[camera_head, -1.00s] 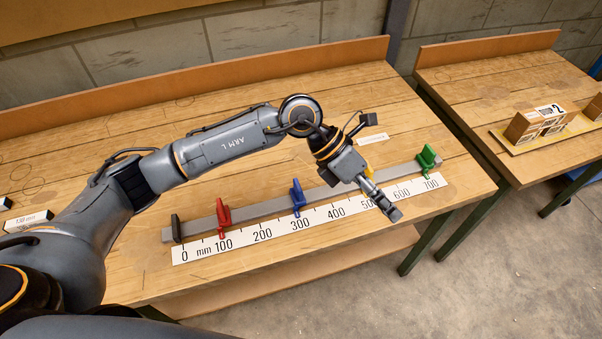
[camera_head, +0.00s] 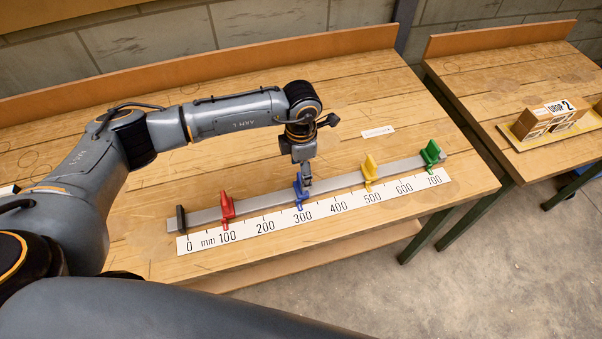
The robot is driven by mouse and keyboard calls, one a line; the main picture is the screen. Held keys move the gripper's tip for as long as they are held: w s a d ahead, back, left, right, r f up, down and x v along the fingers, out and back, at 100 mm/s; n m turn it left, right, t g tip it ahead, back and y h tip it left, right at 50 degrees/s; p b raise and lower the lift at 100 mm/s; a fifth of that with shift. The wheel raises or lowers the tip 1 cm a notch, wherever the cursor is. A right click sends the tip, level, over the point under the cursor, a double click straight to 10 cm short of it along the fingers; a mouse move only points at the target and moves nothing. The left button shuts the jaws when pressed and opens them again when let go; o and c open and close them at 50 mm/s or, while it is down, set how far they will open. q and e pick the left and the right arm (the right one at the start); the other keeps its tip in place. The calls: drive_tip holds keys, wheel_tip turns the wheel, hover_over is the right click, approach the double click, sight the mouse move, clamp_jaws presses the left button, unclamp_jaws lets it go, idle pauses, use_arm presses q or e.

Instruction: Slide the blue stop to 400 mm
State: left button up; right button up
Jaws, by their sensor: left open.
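The blue stop (camera_head: 298,193) sits on the grey rail (camera_head: 335,187), with its pointer near the 300 mark of the white scale (camera_head: 320,211). My left gripper (camera_head: 306,187) is pointing down right at the blue stop and covers part of its upper right side. The left gripper is open; whether its fingers touch the stop cannot be told. The 400 mark lies to the right of the stop, on a clear stretch of rail. My right gripper is not in view.
A red stop (camera_head: 227,207) stands near 100, a yellow stop (camera_head: 369,172) near 500 and a green stop (camera_head: 431,154) near 700. A dark end block (camera_head: 181,218) is at the rail's left end. A second bench with boxes (camera_head: 552,115) stands at right.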

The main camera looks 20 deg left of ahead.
use_arm(q)
drive_tip(key=shift+f+p, duration=0.3)
drive_tip(key=shift+f, duration=1.7)
clamp_jaws()
drive_tip(key=shift+w+d+f, duration=0.1)
drive_tip(key=shift+d, duration=0.1)
drive_tip(key=w+d+b, duration=0.1)
drive_tip(key=d+b, duration=0.1)
drive_tip(key=b, duration=0.1)
drive_tip(key=w+d+b, duration=0.2)
drive_tip(key=d+b, duration=0.1)
drive_tip(key=w+d+b, duration=0.2)
drive_tip(key=b, duration=0.1)
drive_tip(key=shift+d+f, duration=0.15)
drive_tip(key=shift+d, duration=0.05)
drive_tip(key=shift+w+d+r+b, duration=0.2)
drive_tip(key=shift+d+b, duration=0.1)
